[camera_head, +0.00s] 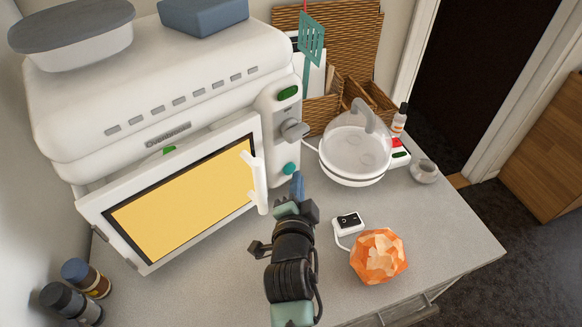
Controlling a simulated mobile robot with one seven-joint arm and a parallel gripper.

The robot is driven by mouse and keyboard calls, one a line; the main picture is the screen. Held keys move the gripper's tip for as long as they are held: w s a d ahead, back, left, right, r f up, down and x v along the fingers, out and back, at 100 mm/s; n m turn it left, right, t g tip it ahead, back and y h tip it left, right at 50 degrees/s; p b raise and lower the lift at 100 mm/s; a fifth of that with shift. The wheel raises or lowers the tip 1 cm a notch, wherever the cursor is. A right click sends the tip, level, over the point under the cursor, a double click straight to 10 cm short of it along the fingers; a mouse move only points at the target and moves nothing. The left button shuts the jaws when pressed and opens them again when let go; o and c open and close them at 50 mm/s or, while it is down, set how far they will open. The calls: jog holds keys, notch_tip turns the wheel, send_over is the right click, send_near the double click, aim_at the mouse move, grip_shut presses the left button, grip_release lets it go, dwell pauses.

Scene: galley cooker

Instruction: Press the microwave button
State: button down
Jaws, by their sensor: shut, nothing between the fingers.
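The white microwave (70,115) stands at the back left of the counter. Its front door (100,207), with a yellow window and white handle (257,182), looks partly open. The control panel at its right has a green oval button (288,92) at the top, a grey knob (293,130) in the middle and a round teal button (291,168) at the bottom. My gripper (297,184) is shut and empty, its blue fingertips just below and right of the teal button. I cannot tell whether they touch the panel.
A glass-domed cooker (352,150) stands right of the microwave, with wicker baskets (325,108) behind. A black-and-white switch (347,222) and an orange faceted lamp (378,257) are right of my arm. Jars (87,278) stand front left.

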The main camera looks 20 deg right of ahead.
jog(key=shift+s+d, duration=0.15)
jog(key=shift+s, duration=0.1)
jog(key=shift+s+d+r+p, duration=0.1)
jog(key=shift+s+d+p, duration=0.2)
jog(key=shift+s+p, duration=0.3)
jog(key=shift+s+d+f+p, duration=0.1)
jog(key=shift+s+d+p, duration=0.25)
jog(key=shift+s, duration=0.45)
jog(key=shift+s+d+r+p, duration=0.1)
jog(key=shift+s+d+p, duration=0.2)
jog(key=shift+s+p, duration=0.3)
jog(key=shift+s+d, duration=0.1)
jog(key=shift+s, duration=0.2)
